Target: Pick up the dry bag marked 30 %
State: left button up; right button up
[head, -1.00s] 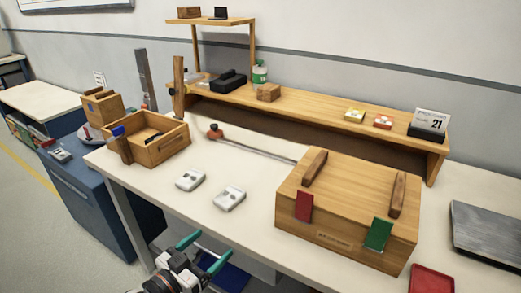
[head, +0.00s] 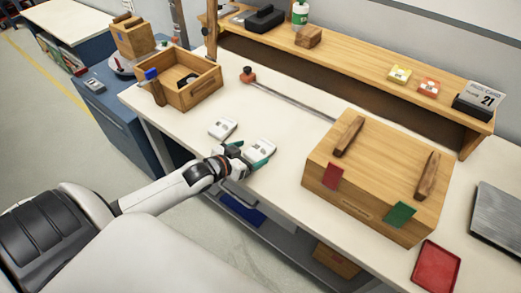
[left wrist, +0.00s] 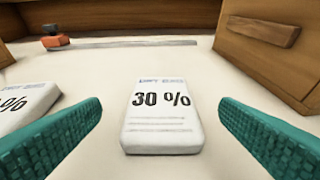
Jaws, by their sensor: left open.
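The dry bag marked 30 % (left wrist: 161,122) is a white packet lying flat on the table, centred in the left wrist view between my open teal fingers. In the head view it is the right one of two small white bags (head: 262,146). My left gripper (head: 246,158) is open at its near side; in the left wrist view its fingertips (left wrist: 160,118) stand either side of the bag with gaps, not touching it. The other white bag (head: 222,128) lies to the left, its number partly cut off in the left wrist view (left wrist: 22,108). My right gripper is not in view.
A large wooden box (head: 328,196) with two handles stands to the right. An open wooden box (head: 190,97) stands at the left. A bar with an orange end (head: 248,75) lies behind the bags. A red tray (head: 435,268) is at the right front.

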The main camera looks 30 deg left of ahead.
aim_at(260, 149)
pick_arm(q)
jog(key=x, duration=0.5)
jog(key=shift+w+d+p, duration=0.1)
jog(key=shift+w+p, duration=0.05)
jog(key=shift+p, duration=0.15)
jog(key=c, duration=1.1)
